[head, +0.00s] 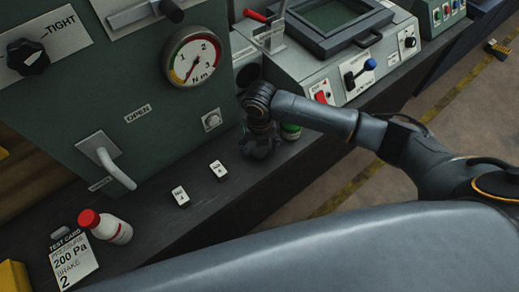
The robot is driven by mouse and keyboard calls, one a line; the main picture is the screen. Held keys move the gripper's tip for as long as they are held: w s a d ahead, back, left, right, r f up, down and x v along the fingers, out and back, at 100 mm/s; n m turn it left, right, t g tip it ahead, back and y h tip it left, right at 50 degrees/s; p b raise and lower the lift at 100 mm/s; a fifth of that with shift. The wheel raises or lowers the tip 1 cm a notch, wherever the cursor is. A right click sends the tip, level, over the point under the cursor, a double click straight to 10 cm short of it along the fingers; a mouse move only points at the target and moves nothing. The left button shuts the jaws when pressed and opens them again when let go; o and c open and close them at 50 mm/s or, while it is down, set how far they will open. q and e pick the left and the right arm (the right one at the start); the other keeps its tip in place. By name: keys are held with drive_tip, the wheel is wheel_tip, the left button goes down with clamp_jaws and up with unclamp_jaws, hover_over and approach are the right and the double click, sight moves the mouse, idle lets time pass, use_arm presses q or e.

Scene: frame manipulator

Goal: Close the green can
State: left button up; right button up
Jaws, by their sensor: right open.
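A small green item (291,132) with a pale upper part, likely the green can, shows on the dark bench just right of my right gripper. My arm hides most of it, so I cannot tell whether it has a lid on. My right gripper (258,148) is open and points down at the bench, in front of the green panel. I see nothing between its fingers, and cannot tell whether it touches the green item. My left gripper is out of view.
A red-capped white bottle (106,226) and a test card (72,257) lie at the left. Two small white-topped blocks (181,196) (218,170) sit near the gripper. The green panel (140,90) has a gauge and handle. A control console (345,60) stands behind.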

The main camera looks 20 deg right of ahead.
drive_tip(key=c, duration=0.8)
drive_tip(key=shift+r, duration=0.2)
wheel_tip(320, 180, up, 2)
drive_tip(key=shift+w+r+b, duration=0.1)
drive_tip(key=shift+b, duration=0.75)
drive_tip(key=s+r, duration=0.3)
drive_tip(key=s, duration=0.1)
drive_tip(key=s+d+r+b, duration=0.1)
drive_tip(key=s+r, duration=0.3)
drive_tip(key=s, duration=0.1)
drive_tip(key=s+d+r+b, duration=0.1)
drive_tip(key=s+r, duration=0.2)
drive_tip(key=s, duration=0.2)
drive_tip(key=shift+d+r, duration=0.1)
drive_tip(key=shift+r, duration=0.1)
